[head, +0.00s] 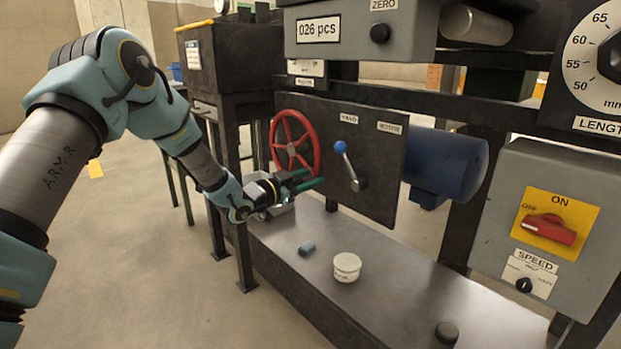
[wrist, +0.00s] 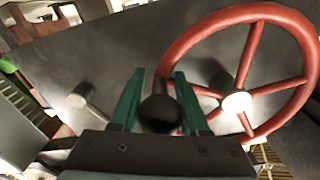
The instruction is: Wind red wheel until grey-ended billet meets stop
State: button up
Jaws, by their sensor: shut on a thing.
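The red wheel (head: 291,148) is mounted on the dark panel at the centre-left of the head view. It fills the upper right of the wrist view (wrist: 236,14), with its pale hub showing. My gripper (head: 308,181) is at the wheel's lower right edge in the head view. In the wrist view its two green fingers (wrist: 158,100) are shut on a dark round knob (wrist: 160,114) beside the wheel's rim; it appears to be the wheel's crank handle. I cannot make out the grey-ended billet or the stop in either view.
A lever with a blue ball (head: 340,147) juts from the panel just right of my gripper. A white tub (head: 347,267), a small blue-grey cylinder (head: 307,248) and a dark puck (head: 447,331) stand on the bench below. A blue motor (head: 445,163) is at right.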

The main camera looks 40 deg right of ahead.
grip_shut()
jog(key=shift+f, duration=0.15)
dwell(0.7)
jog(key=shift+w+f+m+b, duration=0.25)
jog(key=shift+f+m+b, duration=0.35)
jog(key=shift+b, duration=0.25)
jog(key=w+f+m+b, duration=0.3)
jog(key=w+m+b, duration=0.7)
jog(key=m+b, duration=0.1)
jog(key=shift+w+d+f+m+b, duration=0.3)
jog(key=shift+f+m+b, duration=0.1)
jog(key=shift+m, duration=0.5)
